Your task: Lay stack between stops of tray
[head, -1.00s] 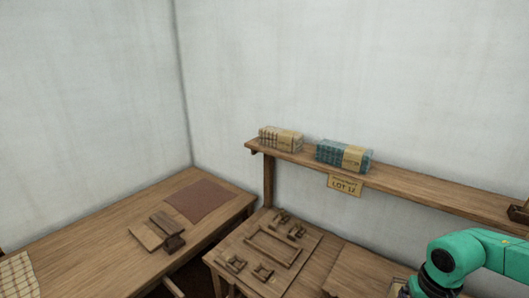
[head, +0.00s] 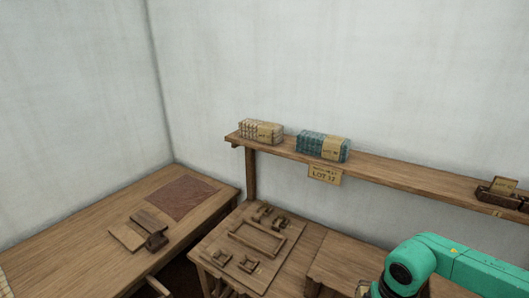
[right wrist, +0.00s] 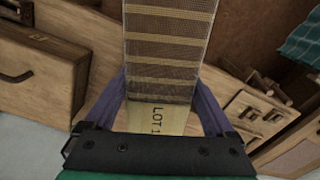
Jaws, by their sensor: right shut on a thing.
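My right gripper (right wrist: 163,85) is shut on a folded cloth stack (right wrist: 168,48), brown with pale stripes, with a paper band lettered "LOT 1…" between the fingers. The stack runs out of the top of the right wrist view. In the head view only my green right arm shows, at the lower right; its gripper and the stack are out of frame. A wooden board (head: 223,247) with a rectangular frame and small raised blocks, which looks like the tray with stops, lies on the near bench. It also seems to show at the right of the wrist view (right wrist: 283,107). My left gripper is not in view.
A wall shelf (head: 390,174) above the bench holds a beige stack (head: 261,131), a teal stack (head: 318,146) and a small wooden box (head: 500,195). A "LOT 12" sign (head: 325,174) hangs below. The left table (head: 75,265) holds a brown mat (head: 182,198) and wooden blocks (head: 149,226).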

